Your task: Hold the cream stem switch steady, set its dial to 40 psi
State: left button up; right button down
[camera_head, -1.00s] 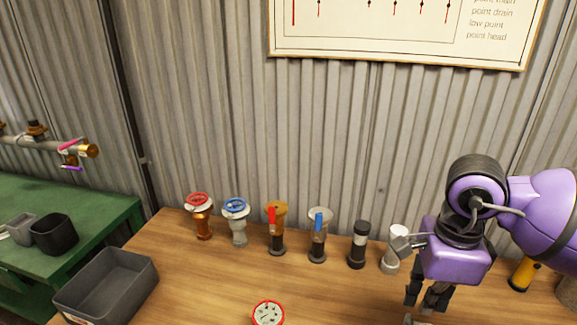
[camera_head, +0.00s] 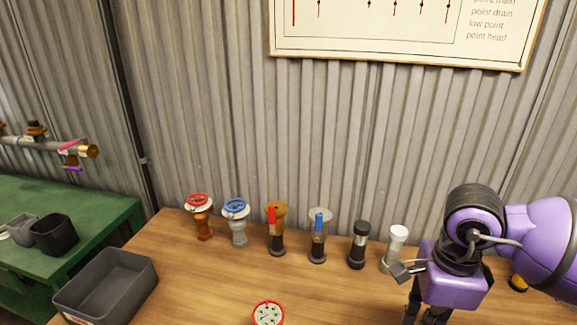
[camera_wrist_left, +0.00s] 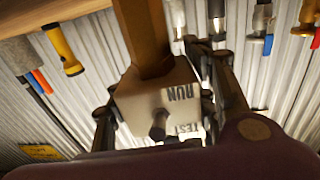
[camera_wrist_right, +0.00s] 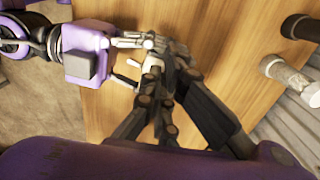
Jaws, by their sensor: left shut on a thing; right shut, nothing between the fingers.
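The cream stem switch (camera_wrist_left: 150,98) fills the middle of the left wrist view, a block marked RUN and TEST with a dark stub (camera_wrist_left: 158,125) on its face. My left gripper (camera_wrist_left: 158,105) is shut on it, with fingers on both sides. My left gripper also shows at the upper left of the right wrist view (camera_wrist_right: 135,60). My right gripper (camera_wrist_right: 165,62) is shut and empty, its fingertips close to the left gripper's; I cannot tell whether it touches the switch. In the head view, my right gripper (camera_head: 425,316) is cut by the lower edge. No psi reading is legible.
Several valves and fittings stand along the bench's back, including a white-capped one (camera_head: 394,250) and a black-capped one (camera_head: 358,246). A red-rimmed gauge (camera_head: 268,314) is at the front. A grey bin (camera_head: 107,290) is at left. The middle of the wooden bench (camera_head: 210,285) is clear.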

notch_tip(320, 180, down, 2)
jog(key=shift+f, duration=0.15)
jog(key=shift+s+f, duration=0.2)
jog(key=shift+s, duration=0.05)
dwell(0.3)
jog(key=shift+d, duration=0.25)
dwell(0.3)
jog(key=shift+w, duration=0.25)
jog(key=shift+w+d, duration=0.2)
jog(key=shift+w, duration=0.05)
jog(key=shift+w+r, duration=0.1)
jog(key=shift+w, duration=0.05)
dwell(0.4)
